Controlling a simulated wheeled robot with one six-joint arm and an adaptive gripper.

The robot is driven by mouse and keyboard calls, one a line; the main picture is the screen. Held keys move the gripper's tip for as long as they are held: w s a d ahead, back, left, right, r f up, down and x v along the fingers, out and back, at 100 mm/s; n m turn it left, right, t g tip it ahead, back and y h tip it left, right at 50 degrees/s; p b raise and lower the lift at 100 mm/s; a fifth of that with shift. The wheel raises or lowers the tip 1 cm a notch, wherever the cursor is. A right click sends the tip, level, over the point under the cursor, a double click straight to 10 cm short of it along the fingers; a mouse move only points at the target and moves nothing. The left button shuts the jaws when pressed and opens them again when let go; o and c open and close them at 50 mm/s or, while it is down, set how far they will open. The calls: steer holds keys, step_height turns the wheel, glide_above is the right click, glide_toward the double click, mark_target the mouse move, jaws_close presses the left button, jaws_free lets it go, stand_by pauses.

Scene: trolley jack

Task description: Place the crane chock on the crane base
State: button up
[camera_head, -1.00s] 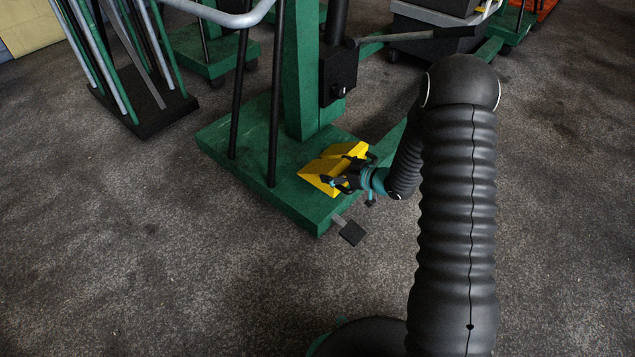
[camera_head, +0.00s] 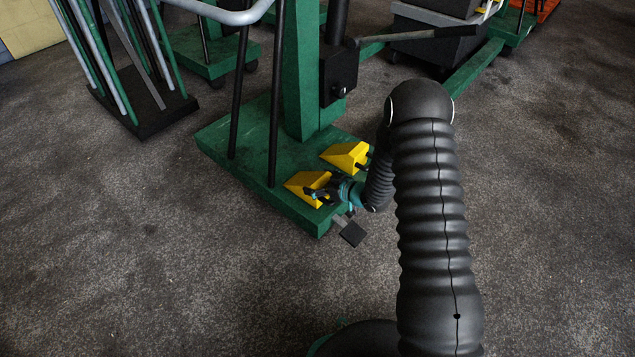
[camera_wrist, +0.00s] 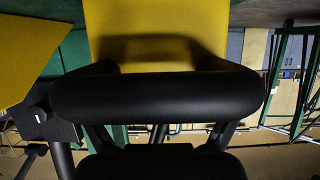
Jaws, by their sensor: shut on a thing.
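A yellow wedge chock (camera_head: 305,184) is in my gripper (camera_head: 322,194), near the front corner of the green crane base (camera_head: 240,173). My gripper is shut on it from the right. The chock is on or just above the base; I cannot tell whether it touches. A second yellow chock (camera_head: 345,155) with a black handle sits on the base behind it, apart from it. In the wrist view, the held chock (camera_wrist: 155,22) fills the top centre behind a thick black bar, and the second chock (camera_wrist: 28,50) shows at left.
The green crane column (camera_head: 299,75) and black bars rise from the base, left of and behind the chocks. A black pedal (camera_head: 352,233) juts out at the base's front edge. A rack of poles (camera_head: 145,112) stands at left. The carpet in front is clear.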

steer(key=shift+f, duration=0.1)
steer(key=o, duration=1.5)
steer(key=shift+c, duration=0.2)
